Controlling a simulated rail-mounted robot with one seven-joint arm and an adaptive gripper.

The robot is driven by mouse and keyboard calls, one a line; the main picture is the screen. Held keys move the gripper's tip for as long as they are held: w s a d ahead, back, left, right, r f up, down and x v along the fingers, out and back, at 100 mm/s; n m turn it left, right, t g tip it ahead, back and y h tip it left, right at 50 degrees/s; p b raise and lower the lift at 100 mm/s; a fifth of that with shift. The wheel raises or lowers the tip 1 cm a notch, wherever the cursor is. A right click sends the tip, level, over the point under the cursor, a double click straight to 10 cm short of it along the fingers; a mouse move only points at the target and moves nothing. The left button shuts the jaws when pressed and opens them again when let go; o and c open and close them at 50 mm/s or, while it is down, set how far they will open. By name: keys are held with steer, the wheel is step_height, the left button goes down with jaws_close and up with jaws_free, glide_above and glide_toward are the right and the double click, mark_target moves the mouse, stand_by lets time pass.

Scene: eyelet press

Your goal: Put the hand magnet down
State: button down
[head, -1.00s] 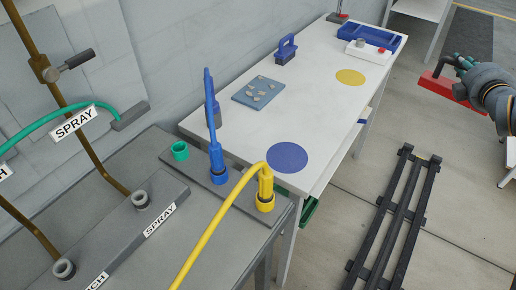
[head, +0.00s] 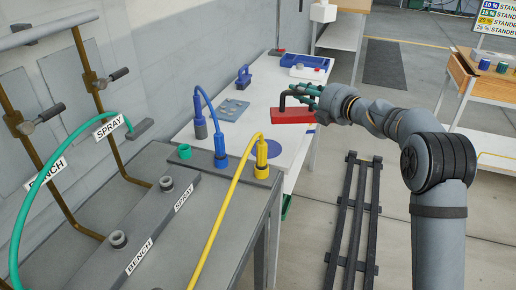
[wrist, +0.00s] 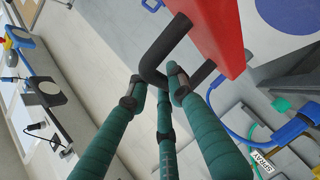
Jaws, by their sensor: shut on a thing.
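The hand magnet is a red block (head: 293,116) with a black handle (wrist: 163,48). My gripper (head: 308,95) has green fingers and is shut on the black handle. It holds the magnet over the right part of the white table (head: 258,125), in front of the yellow round mark's place, which is hidden. In the wrist view the red block (wrist: 214,32) hangs beyond the fingertips (wrist: 157,82). A gap beneath the block cannot be judged. A blue round mark (head: 272,149) lies on the table's near end.
A grey plate with pieces (head: 232,109), a blue-handled block (head: 243,76), a blue tray (head: 312,62) and a white box (head: 308,73) stand on the table. Blue and yellow hoses (head: 236,195) rise from the near grey bench.

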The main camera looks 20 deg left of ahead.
steer(key=s+a+f+b, duration=0.4)
steer(key=a+f+b, duration=0.1)
steer(key=a+f, duration=0.5)
steer(key=shift+s+a+f, duration=0.25)
steer(key=shift+s+a, duration=0.05)
steer(key=shift+s, duration=0.05)
steer(key=shift+f, duration=0.15)
steer(key=c, duration=2)
jaws_free()
steer(key=shift+f, duration=0.2)
steer(key=o, duration=0.4)
steer(key=shift+o, duration=0.2)
steer(key=shift+r, duration=0.1)
steer(key=b+v, duration=0.2)
steer(key=v, duration=1)
steer(key=shift+r, duration=0.15)
